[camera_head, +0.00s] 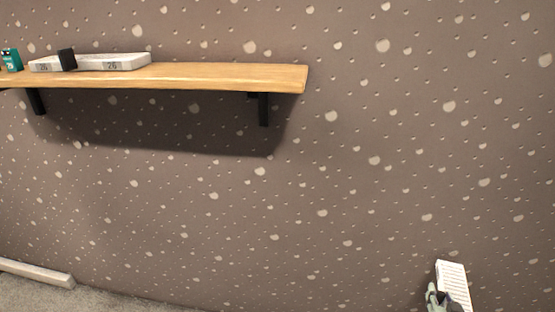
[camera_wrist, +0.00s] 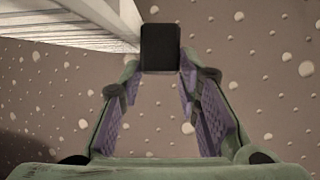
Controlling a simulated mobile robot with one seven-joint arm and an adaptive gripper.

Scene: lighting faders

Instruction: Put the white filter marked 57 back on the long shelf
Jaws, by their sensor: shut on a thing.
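My gripper (camera_head: 437,297) is at the lower right of the head view, well below and to the right of the long shelf. It is shut on the black grip of a white filter (camera_head: 454,279) with a ribbed face, held tilted. In the wrist view the fingertips (camera_wrist: 160,68) close on this black grip (camera_wrist: 160,46), and the white ribbed body (camera_wrist: 85,22) reaches to the upper left. No number can be read on it. The long wooden shelf (camera_head: 230,76) is on the wall at the upper left.
A white piece (camera_head: 115,62) with a black grip (camera_head: 67,59) lies on the shelf, its marks too small to read surely. A teal box (camera_head: 12,60) stands at its left. The shelf's right part is bare. Black brackets (camera_head: 263,109) hang below. A pale bar (camera_head: 35,273) lies at lower left.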

